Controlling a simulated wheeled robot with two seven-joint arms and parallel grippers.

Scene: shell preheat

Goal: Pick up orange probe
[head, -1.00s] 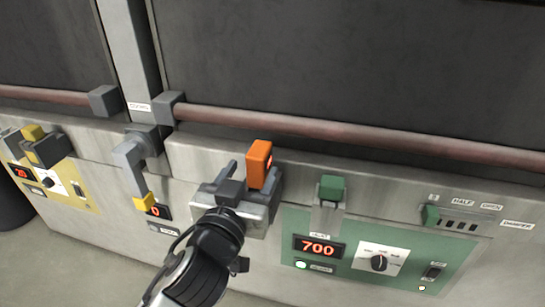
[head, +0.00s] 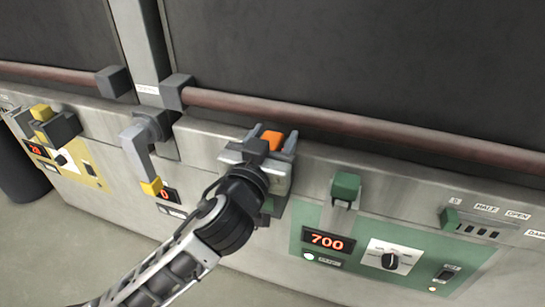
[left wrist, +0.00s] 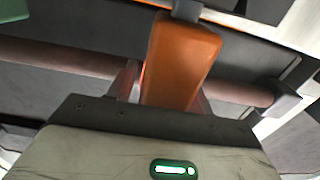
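The orange probe (head: 272,138) is at the front of the oven, below the long rail. In the head view only its top shows, between the fingers of my left gripper (head: 264,148). The gripper is open around the probe, with one finger on each side. In the left wrist view the probe (left wrist: 182,55) is a large orange block just beyond the palm, and a gap shows on its left side. The lower part of the probe is hidden by the gripper in the head view. My right gripper is not in view.
A brown rail (head: 350,122) runs just behind the gripper. A grey lever with a yellow tip (head: 151,187) stands to the left. A green block (head: 346,186) and a green panel reading 700 (head: 328,241) are to the right.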

